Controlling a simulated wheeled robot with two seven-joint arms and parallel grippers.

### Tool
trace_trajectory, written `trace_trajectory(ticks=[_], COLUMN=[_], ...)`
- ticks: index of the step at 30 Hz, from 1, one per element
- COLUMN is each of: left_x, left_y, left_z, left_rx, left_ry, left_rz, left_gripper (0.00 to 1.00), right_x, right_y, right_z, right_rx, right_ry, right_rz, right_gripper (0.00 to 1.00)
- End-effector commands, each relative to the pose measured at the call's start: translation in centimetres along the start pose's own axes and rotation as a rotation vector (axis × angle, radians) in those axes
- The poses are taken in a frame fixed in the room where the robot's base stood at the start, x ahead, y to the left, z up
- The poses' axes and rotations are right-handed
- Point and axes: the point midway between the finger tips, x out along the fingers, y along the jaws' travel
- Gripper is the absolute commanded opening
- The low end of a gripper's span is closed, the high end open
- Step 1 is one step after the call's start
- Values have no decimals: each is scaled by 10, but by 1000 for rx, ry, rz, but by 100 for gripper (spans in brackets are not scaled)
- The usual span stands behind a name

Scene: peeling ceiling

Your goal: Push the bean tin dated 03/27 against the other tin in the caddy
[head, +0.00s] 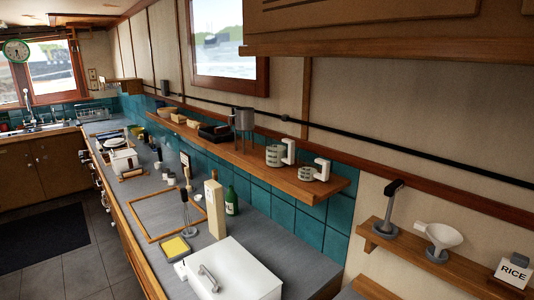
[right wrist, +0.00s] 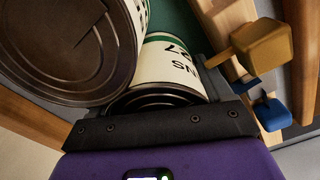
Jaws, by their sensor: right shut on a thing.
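In the right wrist view, a bean tin (right wrist: 172,62) with a cream label, a green band and the printed ends "NS" and "27" lies between the fingers of my right gripper (right wrist: 155,98). The gripper is shut on it; one grey finger shows along its right side, and the other side is mostly hidden. The other tin (right wrist: 65,50), with a brown metal end, is close on the left and overlaps it in the picture. I cannot tell whether the two tins touch. Wooden walls (right wrist: 235,25) beside the tins look like part of the caddy. My left gripper is not in view.
In the right wrist view, a yellow block (right wrist: 262,50) and a blue piece (right wrist: 270,112) sit just right of the gripper. The head view shows a long grey counter (head: 170,190), a white lidded box (head: 235,270), a green bottle (head: 231,200) and a wooden shelf (head: 240,150).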

Motion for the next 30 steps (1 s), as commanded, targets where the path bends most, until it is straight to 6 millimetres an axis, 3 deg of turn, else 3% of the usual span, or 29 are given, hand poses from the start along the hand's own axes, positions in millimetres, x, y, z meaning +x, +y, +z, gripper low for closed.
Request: trace_trajectory(ticks=[25, 26, 30], left_x=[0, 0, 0], left_y=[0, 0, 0], left_z=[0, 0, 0], left_rx=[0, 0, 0], left_ry=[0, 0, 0], left_rz=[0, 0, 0], left_gripper=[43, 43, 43], right_x=[0, 0, 0], right_y=[2, 2, 2], right_z=[4, 4, 4], right_rx=[1, 1, 0], right_ry=[-4, -4, -4], right_rz=[0, 0, 0], right_gripper=[42, 80, 100])
